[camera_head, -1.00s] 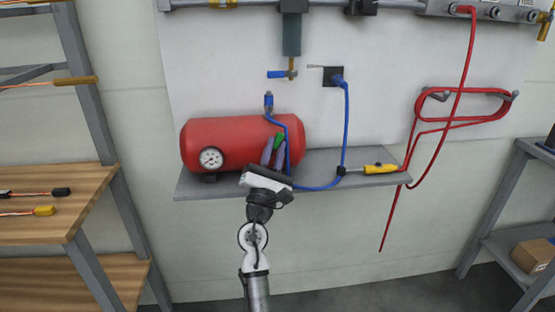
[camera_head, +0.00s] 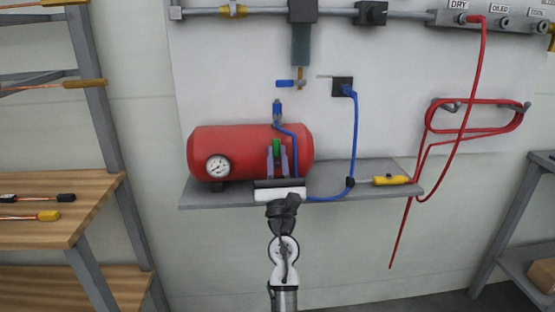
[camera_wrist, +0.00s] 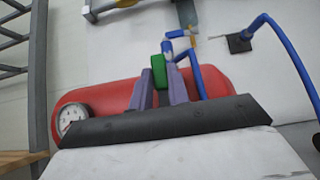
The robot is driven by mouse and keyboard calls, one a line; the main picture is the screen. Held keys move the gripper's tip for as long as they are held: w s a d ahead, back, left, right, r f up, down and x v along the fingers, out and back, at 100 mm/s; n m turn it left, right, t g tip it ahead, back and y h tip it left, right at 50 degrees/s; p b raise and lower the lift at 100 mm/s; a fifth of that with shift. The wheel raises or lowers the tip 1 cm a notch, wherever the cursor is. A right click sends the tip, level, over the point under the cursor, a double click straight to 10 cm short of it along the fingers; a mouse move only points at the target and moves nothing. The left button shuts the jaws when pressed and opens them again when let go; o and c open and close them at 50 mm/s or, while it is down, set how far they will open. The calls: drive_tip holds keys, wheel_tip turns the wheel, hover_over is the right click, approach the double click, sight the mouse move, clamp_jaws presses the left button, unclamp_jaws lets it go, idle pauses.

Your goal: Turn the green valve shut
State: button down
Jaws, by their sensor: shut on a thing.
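The green valve handle (camera_head: 276,146) stands upright in front of the right half of the red tank (camera_head: 235,145). In the wrist view, the green handle (camera_wrist: 168,75) sits between my two purple-grey fingers. My gripper (camera_head: 277,152) is shut on it, with the fingers on either side and pointing up. The gripper (camera_wrist: 158,88) hides the handle's lower part and whatever it is mounted on. The red tank (camera_wrist: 215,80) lies just behind the fingers in the wrist view.
The tank rests on a grey wall shelf (camera_head: 225,198). A blue hose (camera_head: 354,130) loops close to the right of my gripper. A pressure gauge (camera_head: 218,167) is at left, and a yellow tool (camera_head: 391,180) lies on the shelf at right. A wooden bench (camera_head: 75,190) stands at far left.

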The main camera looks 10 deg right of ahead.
drive_tip(key=c, duration=1.3)
unclamp_jaws()
drive_tip(key=shift+c, duration=0.2)
drive_tip(key=shift+f, duration=0.1)
